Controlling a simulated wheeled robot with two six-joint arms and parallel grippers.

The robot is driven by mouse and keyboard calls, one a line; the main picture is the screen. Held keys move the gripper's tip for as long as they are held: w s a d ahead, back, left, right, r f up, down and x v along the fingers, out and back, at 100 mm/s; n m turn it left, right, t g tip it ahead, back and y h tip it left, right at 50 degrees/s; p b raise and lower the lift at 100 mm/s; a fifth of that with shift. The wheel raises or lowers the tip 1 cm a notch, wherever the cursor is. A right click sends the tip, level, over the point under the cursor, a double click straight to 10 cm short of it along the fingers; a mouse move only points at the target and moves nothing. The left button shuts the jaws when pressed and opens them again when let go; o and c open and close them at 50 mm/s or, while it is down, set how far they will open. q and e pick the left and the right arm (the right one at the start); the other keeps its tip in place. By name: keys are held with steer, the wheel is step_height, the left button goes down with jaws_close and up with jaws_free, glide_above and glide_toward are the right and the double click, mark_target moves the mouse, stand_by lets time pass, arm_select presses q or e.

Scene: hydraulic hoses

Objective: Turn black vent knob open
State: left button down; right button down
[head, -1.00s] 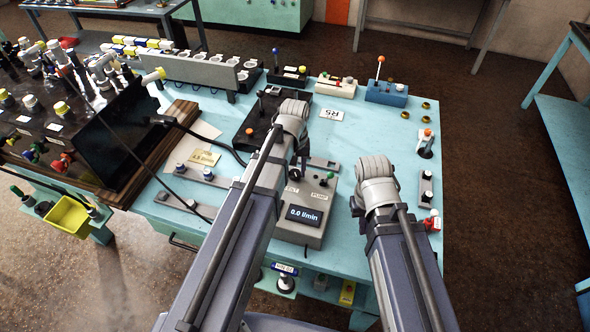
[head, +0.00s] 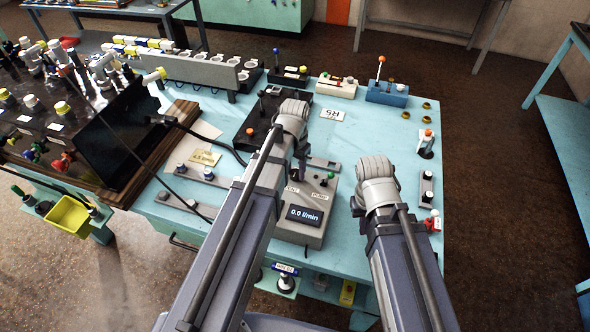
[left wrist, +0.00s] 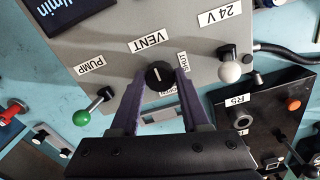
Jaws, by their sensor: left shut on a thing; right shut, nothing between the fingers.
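The black vent knob (left wrist: 159,75) is on a grey panel under the VENT label, with a SHUT label to its right and another label, partly covered, below it. Its white pointer line runs nearly straight up in the left wrist view. My left gripper (left wrist: 160,82) has a purple finger on each side of the knob and is shut on it. In the head view my left gripper (head: 301,168) reaches down to the control box (head: 290,230), its wrist hiding the knob. My right gripper (head: 356,206) is low over the table, shut and empty, its fingers mostly hidden by its wrist.
A green-tipped PUMP lever (left wrist: 81,117) and a white-tipped 24 V lever (left wrist: 230,71) flank the knob. The display (head: 304,215) reads 0.0 l/min. A black box (head: 262,125) stands behind.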

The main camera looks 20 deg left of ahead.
mark_target(295, 173)
stand_by(0.4)
arm_select(q)
steer(key=shift+c, duration=1.9)
jaws_free()
steer(key=shift+r, duration=0.15)
step_height(295, 173, up, 8)
steer(key=p, duration=0.8)
steer(key=shift+f, duration=0.2)
steer(key=shift+f, duration=0.1)
